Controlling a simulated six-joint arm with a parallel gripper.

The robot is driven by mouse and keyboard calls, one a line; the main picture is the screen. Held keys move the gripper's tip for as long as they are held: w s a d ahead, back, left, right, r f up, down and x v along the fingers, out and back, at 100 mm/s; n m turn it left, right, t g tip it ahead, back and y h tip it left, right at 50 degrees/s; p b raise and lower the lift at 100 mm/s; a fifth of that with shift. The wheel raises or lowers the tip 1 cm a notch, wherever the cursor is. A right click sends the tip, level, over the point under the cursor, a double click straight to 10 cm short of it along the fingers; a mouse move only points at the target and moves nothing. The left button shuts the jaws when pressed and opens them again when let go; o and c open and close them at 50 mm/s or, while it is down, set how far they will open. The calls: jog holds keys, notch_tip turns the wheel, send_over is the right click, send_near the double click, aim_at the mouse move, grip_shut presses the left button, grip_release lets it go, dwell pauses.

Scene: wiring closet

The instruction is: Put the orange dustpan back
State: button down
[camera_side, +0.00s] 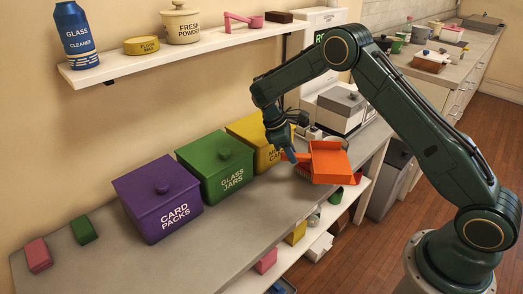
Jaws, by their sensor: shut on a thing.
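The orange dustpan (329,162) is at the right part of the grey counter, near its front edge, with its pan to the right and its handle to the left. My gripper (289,154) is shut on the handle end of the dustpan. The fingers hide part of the handle. I cannot tell whether the pan touches the counter or is held just above it.
A yellow box (247,128), a green box (216,166) and a purple box (157,200) stand along the wall. A white shelf (130,70) with several items hangs above. The counter's front strip (235,222) is clear. A grey-lidded white box (342,107) stands behind the dustpan.

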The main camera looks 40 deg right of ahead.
jog(key=shift+s+a+r+m+g+y, duration=0.75)
jog(key=shift+s+a+m+y, duration=0.55)
jog(key=shift+s+a+m, duration=3)
jog(key=w+a+r+n+t+h, duration=0.2)
jog(key=w+a+n, duration=0.2)
jog(key=a+n, duration=0.4)
jog(key=w+a+r+n+t+h, duration=0.15)
jog(key=w+a+n, duration=0.3)
jog(key=a, duration=0.55)
jog(key=s+a+r+n+t, duration=0.2)
jog(key=a+n, duration=0.3)
jog(key=a, duration=0.3)
jog(key=s+a+r+n+t, duration=0.1)
jog(key=s+a+r+n, duration=0.2)
jog(key=a, duration=0.5)
jog(key=shift+s+a+r+n+t, duration=0.15)
jog(key=shift+s+a+n+t, duration=0.35)
jog(key=shift+n, duration=0.65)
jog(key=shift+s+d+h, duration=0.1)
jog(key=shift+d+h, duration=0.05)
jog(key=shift+h, duration=0.1)
